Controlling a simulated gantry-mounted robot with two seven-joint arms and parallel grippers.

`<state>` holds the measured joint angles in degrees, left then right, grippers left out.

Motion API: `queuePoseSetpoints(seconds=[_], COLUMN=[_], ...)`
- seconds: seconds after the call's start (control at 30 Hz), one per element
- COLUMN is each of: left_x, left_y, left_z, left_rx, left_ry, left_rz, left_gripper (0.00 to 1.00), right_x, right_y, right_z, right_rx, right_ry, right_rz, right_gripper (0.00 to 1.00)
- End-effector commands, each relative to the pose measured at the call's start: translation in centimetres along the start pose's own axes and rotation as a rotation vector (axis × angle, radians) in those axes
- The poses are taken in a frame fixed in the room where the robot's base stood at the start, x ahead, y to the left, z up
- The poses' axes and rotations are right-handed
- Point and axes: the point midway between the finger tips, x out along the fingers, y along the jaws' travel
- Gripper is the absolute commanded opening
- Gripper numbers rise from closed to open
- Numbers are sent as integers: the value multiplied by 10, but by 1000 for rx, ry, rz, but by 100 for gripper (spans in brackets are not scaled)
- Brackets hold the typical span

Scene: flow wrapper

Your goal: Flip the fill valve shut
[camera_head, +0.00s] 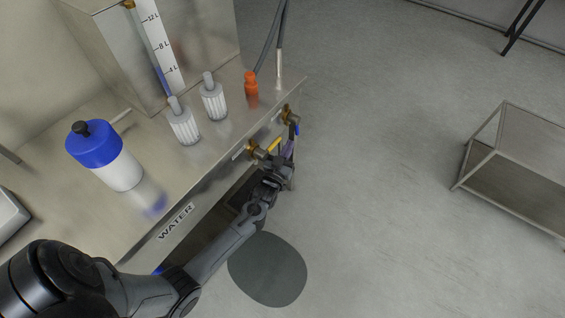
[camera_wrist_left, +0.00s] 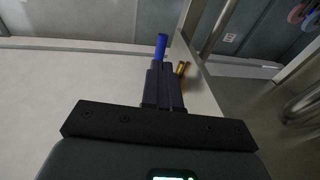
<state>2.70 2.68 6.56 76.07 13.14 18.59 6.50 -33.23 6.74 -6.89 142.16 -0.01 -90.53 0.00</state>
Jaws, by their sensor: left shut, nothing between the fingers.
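Two brass valves are mounted on the front face of the steel water bench. The nearer valve (camera_head: 254,151) has a yellow lever (camera_head: 273,145); the farther valve (camera_head: 288,114) has a blue lever (camera_head: 296,128). I cannot read which one is the fill valve. My left gripper (camera_head: 289,149) is shut and empty, just in front of the bench, below the blue lever and right of the yellow one. In the left wrist view, the blue lever (camera_wrist_left: 161,46) stands just beyond the shut fingertips (camera_wrist_left: 162,66); whether they touch is unclear. My right gripper is out of view.
On the bench (camera_head: 205,175) stand a blue-topped white bottle (camera_head: 120,168), two ribbed clear-white pieces (camera_head: 184,125), an orange fitting (camera_head: 251,90) and a tank with a level scale (camera_head: 165,45). A low metal-framed table (camera_head: 490,160) stands right. The floor between is clear.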

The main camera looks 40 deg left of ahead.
Motion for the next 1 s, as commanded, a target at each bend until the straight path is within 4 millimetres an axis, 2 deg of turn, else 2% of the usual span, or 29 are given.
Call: queuePoseSetpoints(seconds=[0.1, 0.33, 0.8, 1.0], left_x=[18, 37, 40, 41], left_y=[0, 0, 0, 1], left_z=[3, 1, 0, 5], left_rx=[0, 0, 0, -5], left_ry=[2, 0, 0, 23], left_rz=[0, 0, 0, 1], left_gripper=[0, 0, 0, 0], right_x=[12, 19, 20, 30], right_y=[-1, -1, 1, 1], right_z=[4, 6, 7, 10], right_rx=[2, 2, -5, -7], right_ry=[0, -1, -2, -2], right_rz=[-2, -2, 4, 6], right_gripper=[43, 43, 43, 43])
